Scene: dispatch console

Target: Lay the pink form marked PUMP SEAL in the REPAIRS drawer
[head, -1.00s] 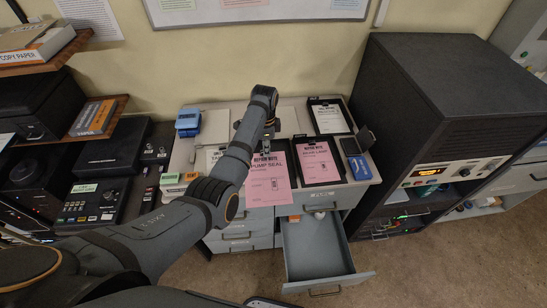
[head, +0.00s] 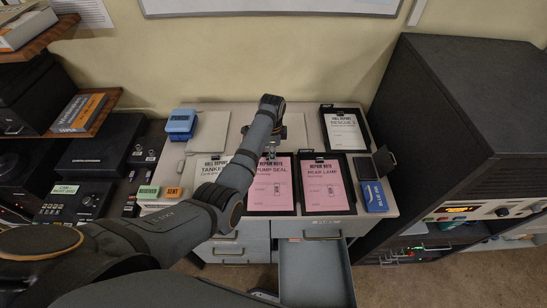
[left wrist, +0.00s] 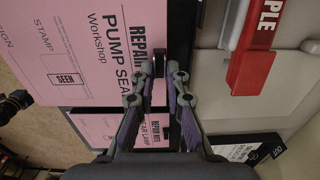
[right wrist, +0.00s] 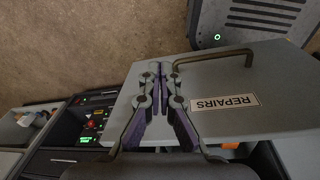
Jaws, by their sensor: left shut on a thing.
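The pink form marked PUMP SEAL (head: 270,190) is at the cabinet's front, left of the pink REAR LAMP form (head: 324,187). My left gripper (head: 268,150) is shut on its top edge. In the left wrist view the PUMP SEAL form (left wrist: 85,45) extends left from the left fingertips (left wrist: 160,68) and overlaps the smaller-looking REAR LAMP form (left wrist: 125,130). The open drawer (head: 313,270) below looks empty; its front is cut off in the head view. In the right wrist view, the REPAIRS drawer front (right wrist: 210,125) lies beyond my right gripper (right wrist: 164,68), whose tips look closed near the handle (right wrist: 222,54).
The TANKER form (head: 208,174) and RESCUE form (head: 343,132) lie on the cabinet top (head: 295,112). A blue box (head: 374,196) and blue object (head: 181,122) stand there too. A black rack (head: 440,110) rises at right; shelves and consoles (head: 80,190) fill the left.

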